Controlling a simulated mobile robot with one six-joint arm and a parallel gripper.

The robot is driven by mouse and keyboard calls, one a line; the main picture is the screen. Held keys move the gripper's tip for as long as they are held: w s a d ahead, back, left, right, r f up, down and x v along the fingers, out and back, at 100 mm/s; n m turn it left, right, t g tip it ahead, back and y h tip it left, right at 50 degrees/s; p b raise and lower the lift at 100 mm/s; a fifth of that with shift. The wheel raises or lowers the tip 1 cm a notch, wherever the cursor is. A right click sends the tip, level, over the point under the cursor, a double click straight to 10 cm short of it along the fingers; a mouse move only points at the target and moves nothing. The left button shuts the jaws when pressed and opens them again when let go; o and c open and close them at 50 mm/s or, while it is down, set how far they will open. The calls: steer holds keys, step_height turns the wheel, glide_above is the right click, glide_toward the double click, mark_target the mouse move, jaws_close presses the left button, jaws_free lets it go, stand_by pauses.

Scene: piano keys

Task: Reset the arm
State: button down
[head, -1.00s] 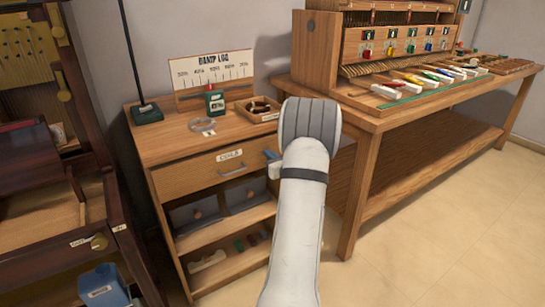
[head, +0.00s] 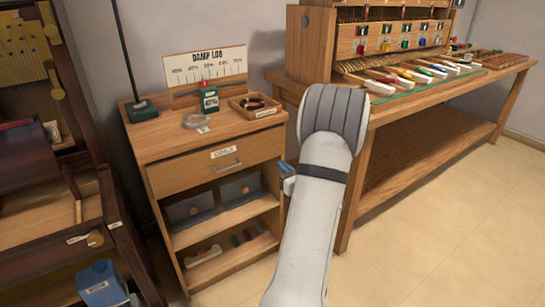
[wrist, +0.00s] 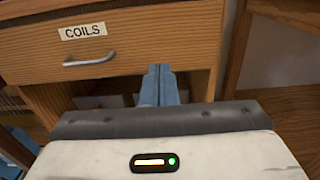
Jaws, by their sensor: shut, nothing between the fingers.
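My gripper (wrist: 158,72) shows in the wrist view with its blue fingers pressed together and nothing between them. It points at the front of the wooden cabinet, just right of and below the handle of the drawer labelled COILS (wrist: 130,45). In the head view my gripper (head: 286,170) is partly hidden behind my pale arm, near the right edge of the cabinet (head: 160,160). The COILS drawer is closed in the head view.
A workbench (head: 400,115) with colored piano keys (head: 425,73) stands to the right. A dark wooden piano (head: 100,180) stands at left. Floor at the right is clear.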

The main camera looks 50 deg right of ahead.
steer(key=shift+v, duration=1.2)
steer(key=shift+a, duration=0.1)
steer(key=w+a+r+n+g+y+p, duration=0.3)
steer(key=a+r+n+y+p, duration=0.3)
steer(key=a, duration=0.7)
steer(key=w+a+r+n+g+y+p, duration=0.25)
steer(key=a+r+n+y, duration=0.45)
steer(key=a, duration=0.6)
steer(key=s+a+r+n+g+p, duration=0.3)
steer(key=a+r+n+g+p, duration=0.3)
steer(key=a, duration=0.4)
steer(key=s+a+r+n+g+h+p, duration=0.3)
steer(key=s+a+r+n+g+p, duration=0.15)
steer(key=s+a+n, duration=0.45)
steer(key=s+d+r+n+h+p, duration=0.1)
steer(key=s+r+n+h+p, duration=0.1)
steer(key=r+n+h+p, duration=0.1)
steer(key=s+r+n+t+h+p, duration=0.1)
steer(key=s+r+n+h+p, duration=0.1)
steer(key=r+n, duration=0.4)
steer(key=shift+s+d+n+h+p, duration=0.3)
steer(key=shift+d+n+h+p, duration=0.15)
steer(key=shift+n+p, duration=0.55)
